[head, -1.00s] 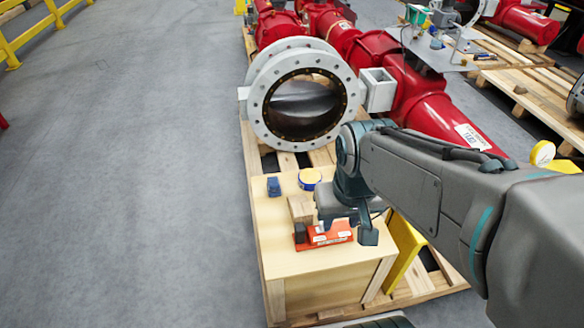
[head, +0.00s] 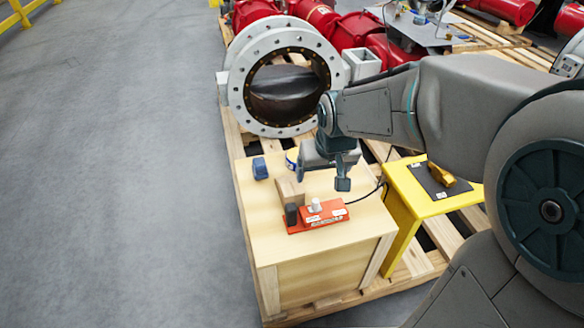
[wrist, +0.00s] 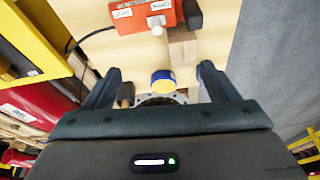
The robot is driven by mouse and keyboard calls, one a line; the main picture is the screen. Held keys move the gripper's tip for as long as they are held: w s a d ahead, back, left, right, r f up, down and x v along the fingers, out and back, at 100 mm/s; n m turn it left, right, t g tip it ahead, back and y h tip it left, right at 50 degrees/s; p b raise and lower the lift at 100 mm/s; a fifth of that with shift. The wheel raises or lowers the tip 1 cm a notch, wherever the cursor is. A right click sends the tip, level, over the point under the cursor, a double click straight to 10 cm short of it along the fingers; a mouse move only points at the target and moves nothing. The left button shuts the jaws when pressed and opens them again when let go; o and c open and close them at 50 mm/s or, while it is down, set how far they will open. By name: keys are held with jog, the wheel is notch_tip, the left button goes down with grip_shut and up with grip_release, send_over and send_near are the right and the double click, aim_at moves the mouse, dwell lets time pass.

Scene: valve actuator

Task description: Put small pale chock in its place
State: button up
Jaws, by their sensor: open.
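A pale wooden block (head: 289,190), which looks like the chock, stands on the light wooden crate top (head: 260,222), against the back of an orange device (head: 317,215). It also shows in the wrist view (wrist: 182,47), below the orange device. I cannot tell which spot is the chock's place.
A white knob (head: 315,205) and a dark part (head: 291,214) stand on the orange device. A blue item (head: 260,169) and a blue-yellow round tin (head: 292,160) sit behind. A yellow stand (head: 415,205) is at right, a flanged valve (head: 240,85) beyond. Floor at left is clear.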

jog(key=n+b, duration=0.1)
jog(key=b, duration=0.2)
send_near(291, 186)
jog(key=shift+t, duration=0.3)
jog(key=x, duration=0.2)
jog(key=b+x, duration=0.1)
jog(key=x, duration=0.2)
jog(key=b+x, duration=0.1)
jog(key=x, duration=0.1)
jog(key=shift+s+f, duration=0.25)
jog(key=shift+f, duration=0.05)
jog(key=shift+w+b+x, duration=0.15)
jog(key=shift+b+x, duration=0.55)
jog(key=shift+x, duration=0.8)
jog(key=shift+w+b+x, duration=0.1)
jog(key=shift+b+x, duration=0.55)
jog(key=shift+x, duration=0.85)
jog(key=shift+a+r, duration=0.1)
jog(key=shift+r, duration=0.1)
jog(key=c, duration=1.3)
